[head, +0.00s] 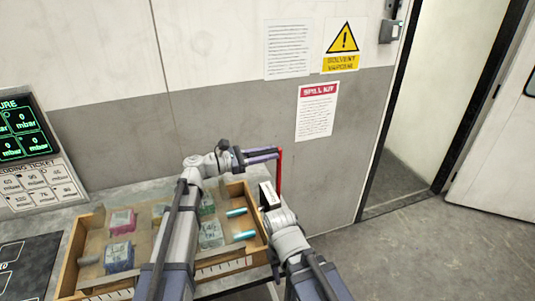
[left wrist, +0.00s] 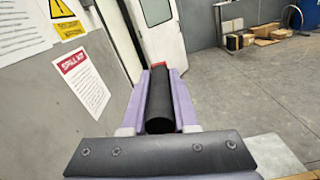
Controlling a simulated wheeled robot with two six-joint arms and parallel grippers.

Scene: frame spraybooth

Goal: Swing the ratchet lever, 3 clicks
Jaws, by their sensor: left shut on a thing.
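The ratchet lever shows in the head view as a thin upright red bar (head: 280,172). In the left wrist view its black cylindrical grip (left wrist: 160,102) lies lengthwise between the two purple fingers, with red at the far end (left wrist: 159,65). My left gripper (head: 264,154) is shut on this grip, beside the red bar.
A wooden tray (head: 70,262) with pink, green and cyan items sits on the bench below my left arm. A display panel (head: 24,130) stands at the left. The wall with posted signs (head: 317,110) is behind the lever. Open floor (head: 440,245) lies to the right, by a doorway.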

